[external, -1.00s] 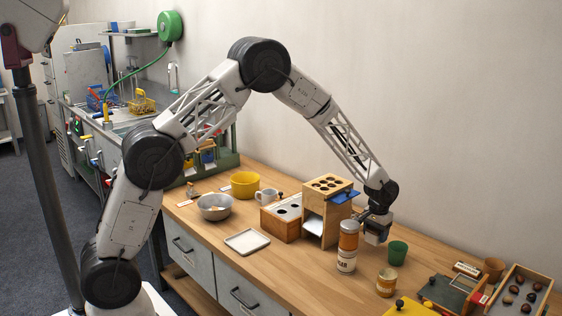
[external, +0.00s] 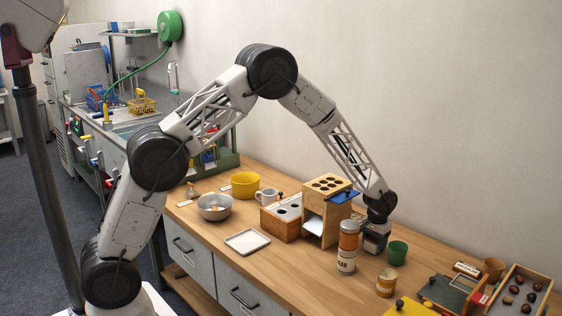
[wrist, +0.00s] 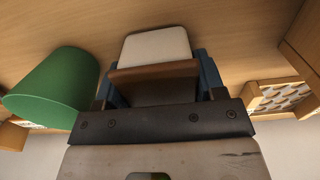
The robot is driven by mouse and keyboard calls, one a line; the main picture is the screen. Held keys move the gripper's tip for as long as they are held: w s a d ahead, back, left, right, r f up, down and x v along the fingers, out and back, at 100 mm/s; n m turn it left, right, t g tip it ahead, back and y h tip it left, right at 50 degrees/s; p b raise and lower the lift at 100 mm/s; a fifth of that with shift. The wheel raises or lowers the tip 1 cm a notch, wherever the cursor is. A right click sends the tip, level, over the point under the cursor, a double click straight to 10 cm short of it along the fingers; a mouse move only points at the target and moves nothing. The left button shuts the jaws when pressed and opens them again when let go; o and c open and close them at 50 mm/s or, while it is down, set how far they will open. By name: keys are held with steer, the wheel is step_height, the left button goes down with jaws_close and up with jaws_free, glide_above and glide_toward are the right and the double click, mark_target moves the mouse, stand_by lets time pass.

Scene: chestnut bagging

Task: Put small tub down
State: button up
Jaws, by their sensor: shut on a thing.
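My gripper (external: 374,243) is low over the wooden worktop, between the wooden dispenser box and the green cup. In the wrist view its blue fingers (wrist: 158,82) are shut on a small tub (wrist: 155,45), which shows a cream face and a brown edge. In the external view the held tub is hidden by the gripper and the tall jar. I cannot tell whether the tub touches the worktop.
A green cup (external: 397,252) stands close beside my gripper. The wooden dispenser box (external: 321,226) is to the left. A chestnut tray (external: 515,305) lies right. The worktop's left front holds a white tray (external: 247,241).

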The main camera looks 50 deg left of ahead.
steer(key=shift+f, duration=0.15)
steer(key=o, duration=1)
steer(key=shift+r, duration=6.15)
